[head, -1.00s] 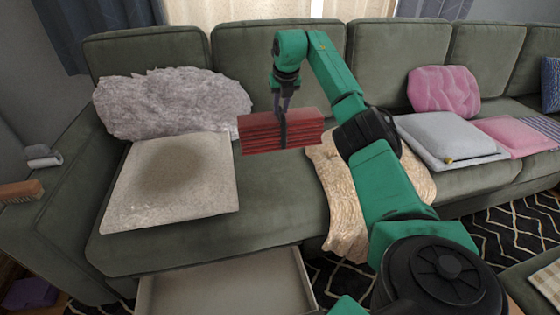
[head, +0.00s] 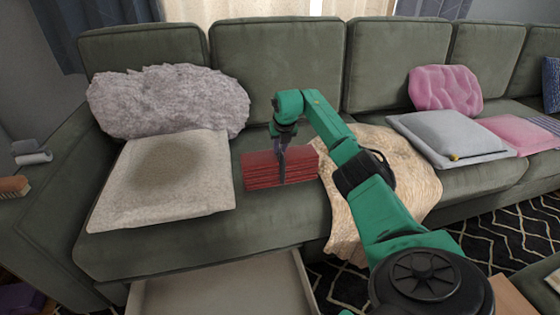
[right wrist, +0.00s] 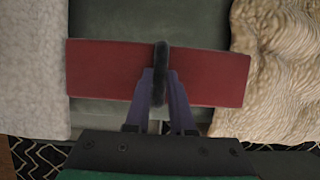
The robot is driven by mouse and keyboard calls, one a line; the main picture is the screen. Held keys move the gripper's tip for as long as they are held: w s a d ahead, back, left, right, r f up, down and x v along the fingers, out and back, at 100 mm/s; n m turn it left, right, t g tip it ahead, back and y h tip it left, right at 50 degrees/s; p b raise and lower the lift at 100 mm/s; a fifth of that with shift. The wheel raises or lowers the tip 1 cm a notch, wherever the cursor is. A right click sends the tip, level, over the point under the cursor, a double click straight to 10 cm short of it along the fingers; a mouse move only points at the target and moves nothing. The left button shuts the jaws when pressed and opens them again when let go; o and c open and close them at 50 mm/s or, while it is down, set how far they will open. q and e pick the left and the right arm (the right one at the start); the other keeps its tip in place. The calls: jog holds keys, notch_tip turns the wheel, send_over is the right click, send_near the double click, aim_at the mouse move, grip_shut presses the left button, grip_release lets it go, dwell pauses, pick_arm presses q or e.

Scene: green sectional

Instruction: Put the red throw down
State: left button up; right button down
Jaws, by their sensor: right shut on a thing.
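The red throw (head: 262,171) is a folded, layered red block at the middle of the green sofa seat (head: 262,225). It also shows in the right wrist view (right wrist: 110,70), between a white cushion and a cream throw. My right gripper (head: 281,178) comes down from above and is shut on the red throw at its middle; the gripper shows too in the right wrist view (right wrist: 160,85). The throw is level and low at the seat; I cannot tell whether its underside touches. My left gripper is not in view.
A whitish square cushion (head: 165,185) and a fluffy grey pillow (head: 168,100) lie to the left. A cream knitted throw (head: 405,165) drapes over the seat at right. Grey (head: 450,138) and pink (head: 445,90) cushions are further right. An open drawer (head: 220,285) juts out below the seat.

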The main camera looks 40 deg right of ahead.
aim_at(280, 157)
notch_tip(280, 157, down, 4)
jog(key=shift+f+b, duration=0.2)
jog(key=shift+b, duration=0.2)
jog(key=c, duration=0.8)
grip_release()
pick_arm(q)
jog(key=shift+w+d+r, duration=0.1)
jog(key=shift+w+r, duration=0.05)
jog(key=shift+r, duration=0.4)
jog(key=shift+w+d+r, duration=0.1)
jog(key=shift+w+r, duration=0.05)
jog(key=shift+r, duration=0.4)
pick_arm(e)
jog(key=shift+o, duration=0.2)
jog(key=shift+r, duration=0.15)
jog(key=shift+s+r, duration=0.1)
jog(key=shift+r, duration=0.2)
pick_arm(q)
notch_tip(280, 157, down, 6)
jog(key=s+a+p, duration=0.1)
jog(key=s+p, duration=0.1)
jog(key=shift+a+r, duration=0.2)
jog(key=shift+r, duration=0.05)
pick_arm(e)
jog(key=v, duration=1.1)
jog(key=shift+s, duration=0.15)
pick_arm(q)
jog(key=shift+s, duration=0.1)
pick_arm(e)
jog(key=shift+a+r, duration=0.1)
